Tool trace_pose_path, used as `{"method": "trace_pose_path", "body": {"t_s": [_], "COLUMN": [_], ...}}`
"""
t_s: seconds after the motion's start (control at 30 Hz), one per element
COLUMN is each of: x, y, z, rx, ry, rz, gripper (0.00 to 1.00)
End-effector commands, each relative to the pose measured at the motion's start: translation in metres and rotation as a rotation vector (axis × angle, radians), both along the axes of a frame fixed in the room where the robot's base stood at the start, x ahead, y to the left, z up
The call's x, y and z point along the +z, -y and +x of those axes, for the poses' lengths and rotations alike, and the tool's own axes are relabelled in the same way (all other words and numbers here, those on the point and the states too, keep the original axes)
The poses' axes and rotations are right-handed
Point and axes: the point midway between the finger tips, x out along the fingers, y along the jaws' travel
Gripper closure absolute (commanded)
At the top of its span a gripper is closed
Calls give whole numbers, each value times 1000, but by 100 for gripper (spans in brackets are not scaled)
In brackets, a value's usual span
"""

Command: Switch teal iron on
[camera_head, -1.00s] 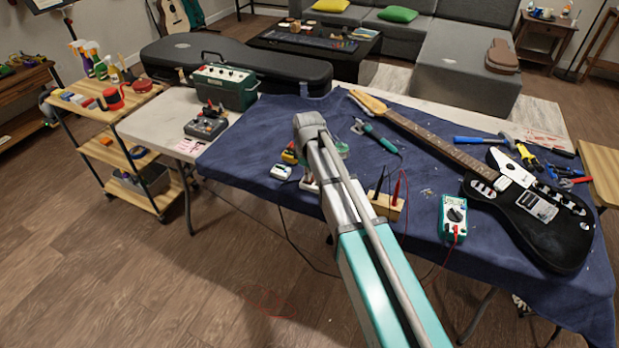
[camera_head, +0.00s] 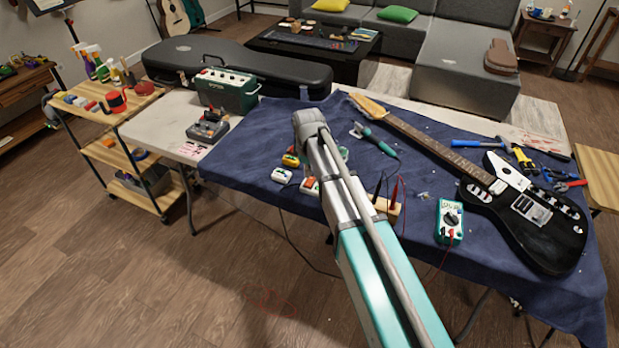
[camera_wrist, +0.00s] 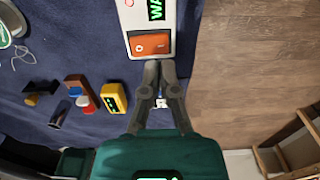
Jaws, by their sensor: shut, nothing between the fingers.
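A soldering iron with a teal handle (camera_head: 378,139) lies on the blue cloth right of my arm in the head view. In the wrist view, a white box (camera_wrist: 127,12) carries an orange rocker switch (camera_wrist: 150,45) marked O and I, and a green-lit display cut off by the frame's top edge. My gripper (camera_wrist: 159,64) is shut and empty, its fingertips at the lower edge of the switch; I cannot tell whether they touch it. In the head view, a white box with a red-orange part (camera_head: 310,186) shows beside my arm, which hides my fingers.
A yellow block (camera_wrist: 114,97) and small red and blue items lie left of my fingers in the wrist view. A multimeter (camera_head: 450,221), a wooden block with probes (camera_head: 388,205) and a black guitar (camera_head: 540,230) lie on the cloth (camera_head: 245,155). Open floor lies in front.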

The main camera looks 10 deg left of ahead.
Motion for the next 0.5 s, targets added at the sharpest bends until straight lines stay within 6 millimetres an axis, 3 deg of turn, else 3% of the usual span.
{"method": "trace_pose_path", "body": {"t_s": [0.5], "x": [32], "y": [0], "z": [0], "rx": [0], "ry": [0], "rz": [0], "gripper": [100]}}
